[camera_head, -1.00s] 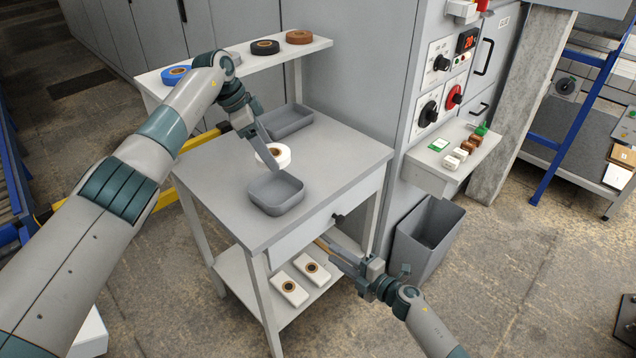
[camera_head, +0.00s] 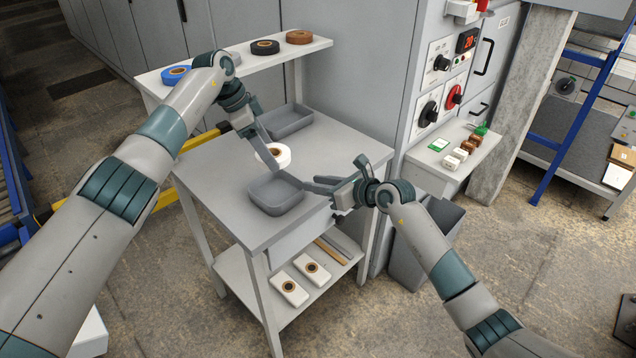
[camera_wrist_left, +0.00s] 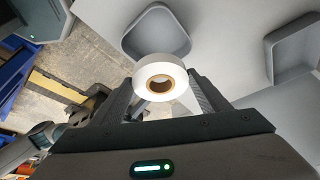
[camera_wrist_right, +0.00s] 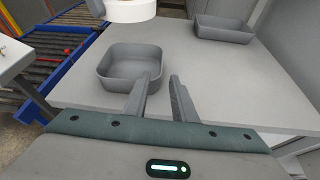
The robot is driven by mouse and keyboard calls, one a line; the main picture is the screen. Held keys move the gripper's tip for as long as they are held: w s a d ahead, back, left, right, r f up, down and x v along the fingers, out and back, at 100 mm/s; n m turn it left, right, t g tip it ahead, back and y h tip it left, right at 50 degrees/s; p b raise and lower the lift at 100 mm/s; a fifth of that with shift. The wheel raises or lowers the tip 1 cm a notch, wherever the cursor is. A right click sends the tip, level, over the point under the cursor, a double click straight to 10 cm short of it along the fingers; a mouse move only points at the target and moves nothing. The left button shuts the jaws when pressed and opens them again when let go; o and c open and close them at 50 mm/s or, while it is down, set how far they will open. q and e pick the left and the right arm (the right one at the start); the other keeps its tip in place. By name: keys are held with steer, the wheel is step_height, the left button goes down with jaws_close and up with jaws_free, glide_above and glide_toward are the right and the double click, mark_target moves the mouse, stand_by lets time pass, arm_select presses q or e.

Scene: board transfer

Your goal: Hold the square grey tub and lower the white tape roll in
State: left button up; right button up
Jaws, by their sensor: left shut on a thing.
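The square grey tub (camera_head: 275,207) stands on the grey table, empty as far as I can see. It also shows in the left wrist view (camera_wrist_left: 135,42) and the right wrist view (camera_wrist_right: 118,84). My left gripper (camera_head: 270,146) is shut on the white tape roll (camera_head: 273,160), held above the table near the tub's far side. The roll also shows in the left wrist view (camera_wrist_left: 160,67). My right gripper (camera_head: 308,183) is open at the tub's right side. One finger overlaps the tub's wall in the right wrist view; contact is unclear.
A second, longer grey tub (camera_head: 290,121) stands at the table's back. A raised shelf (camera_head: 220,65) holds blue, black and brown rolls. Two white blocks with rolls (camera_head: 312,273) lie on the lower shelf. A grey bin (camera_head: 412,268) stands right of the table (camera_head: 345,155).

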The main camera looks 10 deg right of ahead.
steer(key=shift+w+h, duration=0.15)
steer(key=shift+h, duration=0.15)
steer(key=shift+w, duration=0.1)
glide_toward(279, 176)
steer(key=shift+x, duration=2.6)
steer(key=shift+d, duration=0.1)
jaws_close()
